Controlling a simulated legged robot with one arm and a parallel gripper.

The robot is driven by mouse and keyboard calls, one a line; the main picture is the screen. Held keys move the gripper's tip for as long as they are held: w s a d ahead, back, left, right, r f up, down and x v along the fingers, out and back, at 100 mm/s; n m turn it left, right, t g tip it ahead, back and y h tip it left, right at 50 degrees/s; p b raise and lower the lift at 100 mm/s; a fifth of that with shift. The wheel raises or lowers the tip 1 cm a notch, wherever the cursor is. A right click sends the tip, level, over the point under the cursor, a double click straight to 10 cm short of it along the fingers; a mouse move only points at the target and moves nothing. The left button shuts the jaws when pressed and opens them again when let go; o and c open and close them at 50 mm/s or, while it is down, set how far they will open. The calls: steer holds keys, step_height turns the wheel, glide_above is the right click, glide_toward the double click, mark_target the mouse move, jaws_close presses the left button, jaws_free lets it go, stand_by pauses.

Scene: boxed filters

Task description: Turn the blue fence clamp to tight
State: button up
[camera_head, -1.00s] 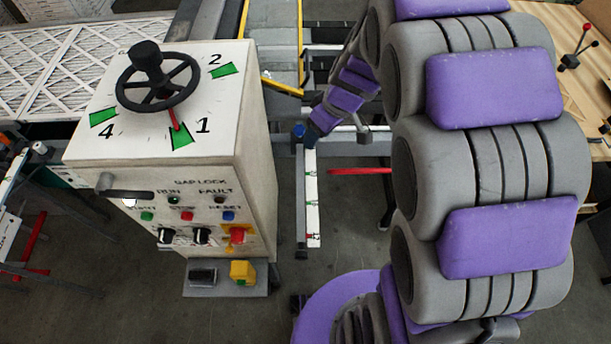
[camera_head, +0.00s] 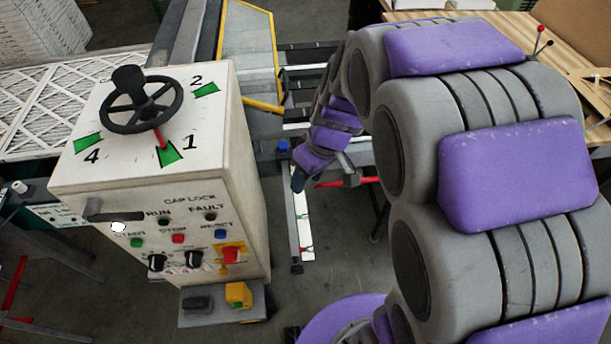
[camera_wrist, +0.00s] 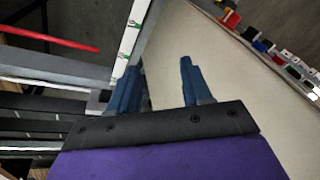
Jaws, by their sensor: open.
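The blue fence clamp (camera_head: 283,146) is a small blue knob at the far end of a rail with a white scale strip (camera_head: 304,226), right of the control cabinet. My gripper (camera_head: 298,183) is nearer to me than the clamp in the head view, over the strip, apart from the clamp. In the wrist view my gripper's two blue fingers (camera_wrist: 158,75) are spread with nothing between them. The cabinet's pale side fills the view beyond them, and the scale strip (camera_wrist: 130,50) runs beside the left finger. I cannot make out the clamp in the wrist view.
The control cabinet (camera_head: 220,130), with a black handwheel (camera_head: 141,103) and coloured buttons, stands close left of my gripper. A red bar (camera_head: 342,182) lies right of the strip. A yellow-edged guard (camera_head: 250,50) is behind. Bare floor shows below the rail.

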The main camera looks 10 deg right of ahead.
mark_target(282, 145)
steer(key=shift+o, duration=1.8)
steer(key=w+a+f+m+t+h+b, duration=0.1)
steer(key=w+b, duration=0.4)
steer(key=w, duration=0.6)
steer(key=shift+w+a+f+m+t+h, duration=0.15)
steer(key=shift+a+f+m+t+h, duration=0.3)
steer(key=shift+f+m, duration=0.55)
steer(key=w+m+t+b, duration=0.2)
steer(key=w+m+b, duration=0.1)
steer(key=w, duration=0.6)
steer(key=shift+h, duration=0.35)
steer(key=b+x, duration=0.1)
steer(key=x, duration=0.4)
steer(key=b+x, duration=0.1)
steer(key=x, duration=0.4)
steer(key=a+b+x, duration=0.1)
steer(key=x, duration=0.5)
steer(key=shift+w, duration=0.1)
steer(key=shift+w+a+f, duration=0.25)
steer(key=shift+a+f, duration=0.05)
steer(key=shift+f, duration=0.2)
steer(key=shift+c, duration=0.2)
